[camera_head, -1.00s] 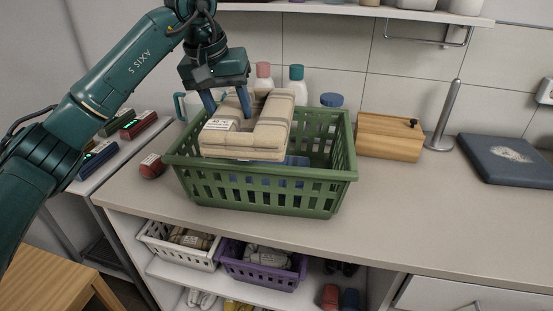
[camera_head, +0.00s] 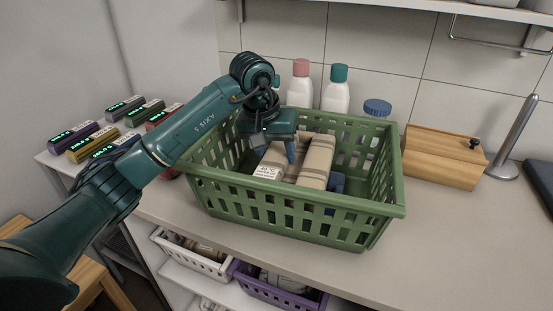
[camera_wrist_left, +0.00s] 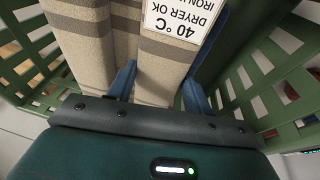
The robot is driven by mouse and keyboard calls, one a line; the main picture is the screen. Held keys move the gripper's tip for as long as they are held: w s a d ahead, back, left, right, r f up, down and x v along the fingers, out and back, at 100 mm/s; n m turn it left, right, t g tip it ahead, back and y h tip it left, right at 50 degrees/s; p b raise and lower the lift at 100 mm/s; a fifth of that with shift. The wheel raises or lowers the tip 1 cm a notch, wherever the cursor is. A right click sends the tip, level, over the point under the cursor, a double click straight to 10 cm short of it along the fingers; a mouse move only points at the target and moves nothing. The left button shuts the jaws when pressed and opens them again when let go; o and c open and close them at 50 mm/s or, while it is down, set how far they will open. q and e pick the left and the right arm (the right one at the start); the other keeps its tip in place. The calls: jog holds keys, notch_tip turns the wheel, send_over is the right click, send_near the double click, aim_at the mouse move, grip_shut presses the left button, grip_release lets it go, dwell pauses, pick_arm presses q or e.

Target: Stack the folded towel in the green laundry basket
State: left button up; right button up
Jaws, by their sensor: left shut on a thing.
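The folded towel (camera_head: 317,160) is beige with darker stripes and a white care label. It is down inside the green laundry basket (camera_head: 290,205), below the rim at the front. My left gripper (camera_head: 278,153) reaches into the basket from above and is shut on the towel. The left wrist view shows the towel (camera_wrist_left: 165,70) between the blue fingers, with the label reading 40 °C, and the basket walls (camera_wrist_left: 268,75) on both sides. Something blue shows beside the towel in the basket. The towel's underside is hidden. My right gripper is not in view.
Bottles with pink and teal caps (camera_head: 336,90) and a blue-lidded jar (camera_head: 377,109) stand behind the basket. A wooden box (camera_head: 443,158) is to its right. White (camera_head: 195,255) and purple (camera_head: 275,290) baskets sit on the shelf below. The counter front right is clear.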

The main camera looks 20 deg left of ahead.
pick_arm(q)
notch_tip(320, 180, down, 2)
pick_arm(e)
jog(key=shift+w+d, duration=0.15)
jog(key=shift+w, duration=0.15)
pick_arm(q)
jog(key=shift+w+f+b, duration=0.1)
jog(key=shift+f+b, duration=0.25)
jog(key=shift+f, duration=0.15)
jog(key=o, duration=1)
jog(key=shift+o, duration=0.8)
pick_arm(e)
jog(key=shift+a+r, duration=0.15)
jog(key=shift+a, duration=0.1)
